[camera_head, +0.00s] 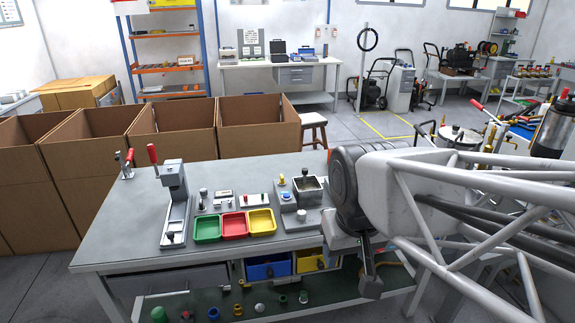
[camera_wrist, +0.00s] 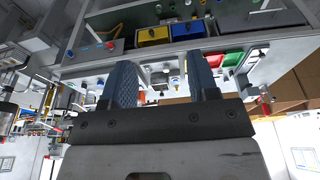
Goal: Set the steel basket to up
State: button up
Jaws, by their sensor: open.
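A small steel basket or tub (camera_head: 309,190) with a dark upright knob sits on a grey bench unit, right of the coloured trays in the head view. Whether the basket is raised or lowered is unclear. My gripper shows in the wrist view (camera_wrist: 165,88) with its two blue-grey fingers apart and nothing clearly held between them. In the head view, my arm reaches in from the right and its wrist is just right of the basket unit, above the bench's front edge. The fingers are hard to make out there. The basket cannot be singled out in the wrist view.
The grey bench (camera_head: 115,229) holds a press-like stand (camera_head: 174,195) and green (camera_head: 207,230), red (camera_head: 234,225) and yellow (camera_head: 261,221) trays. Blue (camera_head: 267,267) and yellow bins (camera_head: 310,261) sit below. Open cardboard boxes (camera_head: 178,148) stand behind. The bench's left front is clear.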

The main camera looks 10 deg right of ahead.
jog(key=w+d+r, duration=0.1)
jog(key=w+r, duration=0.1)
jog(key=w, duration=0.7)
jog(key=w+d+r, duration=0.1)
jog(key=w+r, duration=0.1)
jog(key=w, duration=0.6)
jog(key=n+g, duration=0.3)
send_over(305, 169)
jog(key=f, duration=1.2)
jog(key=s+f, duration=0.1)
jog(key=f, duration=0.6)
jog(key=shift+a+f, duration=0.1)
jog(key=shift+a, duration=0.1)
jog(key=shift+w+d+f, duration=0.15)
jog(key=shift+w+f, duration=0.2)
jog(key=shift+w, duration=0.05)
jog(key=shift+f, duration=3.9)
